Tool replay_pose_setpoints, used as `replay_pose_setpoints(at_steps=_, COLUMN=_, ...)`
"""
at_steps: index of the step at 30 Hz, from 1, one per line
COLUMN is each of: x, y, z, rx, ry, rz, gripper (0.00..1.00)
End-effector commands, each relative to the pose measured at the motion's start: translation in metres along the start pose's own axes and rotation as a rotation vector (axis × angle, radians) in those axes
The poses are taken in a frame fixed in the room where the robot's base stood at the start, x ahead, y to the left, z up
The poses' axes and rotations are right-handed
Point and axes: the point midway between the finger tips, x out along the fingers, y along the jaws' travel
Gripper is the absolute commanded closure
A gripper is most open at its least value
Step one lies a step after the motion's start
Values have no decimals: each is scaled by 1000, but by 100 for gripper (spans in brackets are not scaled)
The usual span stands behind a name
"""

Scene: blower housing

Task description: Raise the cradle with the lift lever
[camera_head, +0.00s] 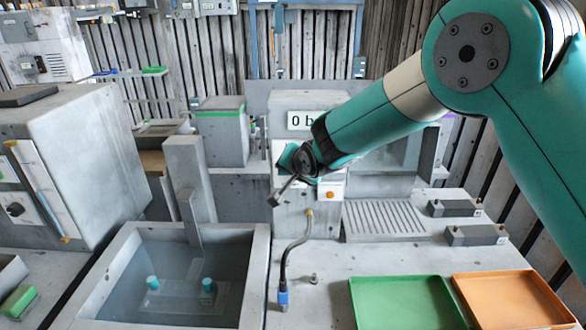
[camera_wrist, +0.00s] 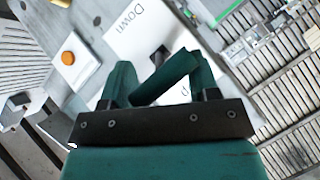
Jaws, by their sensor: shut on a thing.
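The cradle (camera_head: 188,297), a pale plate with teal cylindrical pieces, sits low inside the grey tank (camera_head: 258,270) in the head view, apparently under water. A grey upright arm (camera_head: 191,218) reaches down into the tank. My gripper (camera_head: 290,157) is at the front of the grey panel, right of the tank. In the wrist view my gripper (camera_wrist: 160,82) is shut on a teal bar, apparently the lift lever's handle (camera_wrist: 168,78). Behind it is a white plate (camera_wrist: 128,42) reading "Down", with a second word partly hidden. The lever's base is mostly hidden.
An orange button (camera_head: 329,195) is beside the panel's lower edge, with a display (camera_head: 303,120) above. A hose with a blue end (camera_head: 283,297) stands on the bench. Green (camera_head: 400,304) and orange (camera_head: 512,301) trays lie at the front right.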

Motion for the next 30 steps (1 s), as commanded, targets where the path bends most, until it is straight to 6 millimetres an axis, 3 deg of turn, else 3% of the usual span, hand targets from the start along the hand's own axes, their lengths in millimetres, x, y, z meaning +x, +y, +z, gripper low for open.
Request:
replay_pose_setpoints(at_steps=1, x=-2, y=-11, z=2, rx=-5, ry=-3, rz=-24, gripper=87)
replay_pose_setpoints(at_steps=23, x=-2, y=-10, z=2, rx=-4, ry=-2, rz=-24, gripper=88)
replay_pose_setpoints(at_steps=24, x=-2, y=-10, z=2, rx=-4, ry=-2, rz=-24, gripper=40)
replay_pose_setpoints(at_steps=28, x=-1, y=-8, z=2, rx=-2, ry=-3, rz=-20, gripper=12)
replay_pose_setpoints(at_steps=30, x=-1, y=-6, z=1, rx=-1, ry=-2, rz=-15, gripper=12)
